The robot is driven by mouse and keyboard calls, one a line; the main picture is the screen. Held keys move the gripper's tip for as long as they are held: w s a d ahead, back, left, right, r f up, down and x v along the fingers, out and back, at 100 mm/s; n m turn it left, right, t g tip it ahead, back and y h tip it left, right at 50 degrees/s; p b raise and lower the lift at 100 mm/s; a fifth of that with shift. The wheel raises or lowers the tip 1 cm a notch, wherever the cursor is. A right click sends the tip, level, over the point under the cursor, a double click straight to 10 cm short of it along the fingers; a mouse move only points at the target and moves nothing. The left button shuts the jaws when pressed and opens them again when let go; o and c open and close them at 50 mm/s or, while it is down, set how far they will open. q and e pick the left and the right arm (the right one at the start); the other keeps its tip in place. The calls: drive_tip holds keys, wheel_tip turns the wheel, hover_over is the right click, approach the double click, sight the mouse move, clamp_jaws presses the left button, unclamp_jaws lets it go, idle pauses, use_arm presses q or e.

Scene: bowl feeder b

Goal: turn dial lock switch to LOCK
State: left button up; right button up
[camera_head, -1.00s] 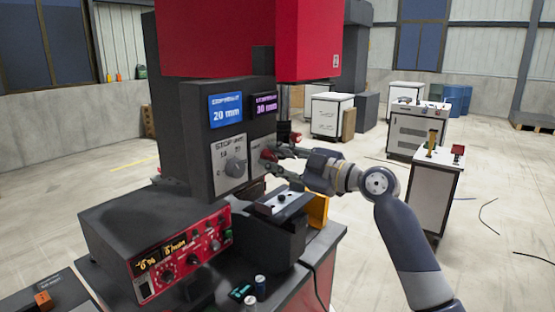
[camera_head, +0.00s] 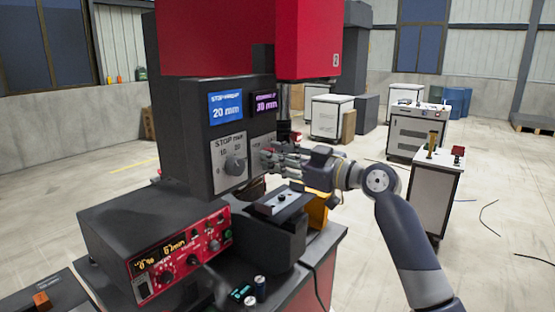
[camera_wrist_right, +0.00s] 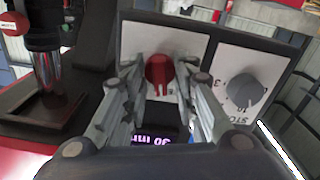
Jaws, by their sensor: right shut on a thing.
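The dial lock switch is a red knob (camera_wrist_right: 159,72) on a white plate (camera_wrist_right: 140,38) in the right wrist view. My right gripper (camera_wrist_right: 160,84) has its two fingers on either side of the knob and is shut on it. In the head view my right gripper (camera_head: 270,160) reaches in from the right to the front of the dark panel (camera_head: 200,160), and its fingers mostly hide the knob. Any LOCK lettering is hidden or too small to read. My left gripper is not in view.
A grey stop dial (camera_head: 235,166) on its own plate sits beside the red knob. Above are a blue display (camera_head: 226,109) reading 20 mm and a purple display (camera_head: 264,105) reading 30 mm. A red-fronted control box (camera_head: 180,252) stands below left.

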drive_tip(key=m+p, duration=0.3)
drive_tip(key=m, duration=0.8)
drive_tip(key=shift+m+p, duration=0.3)
drive_tip(key=shift+p, duration=0.05)
idle(0.4)
drive_tip(key=o, duration=0.7)
drive_tip(key=shift+d, duration=0.1)
drive_tip(key=v, duration=1.2)
drive_tip(key=shift+w, duration=0.1)
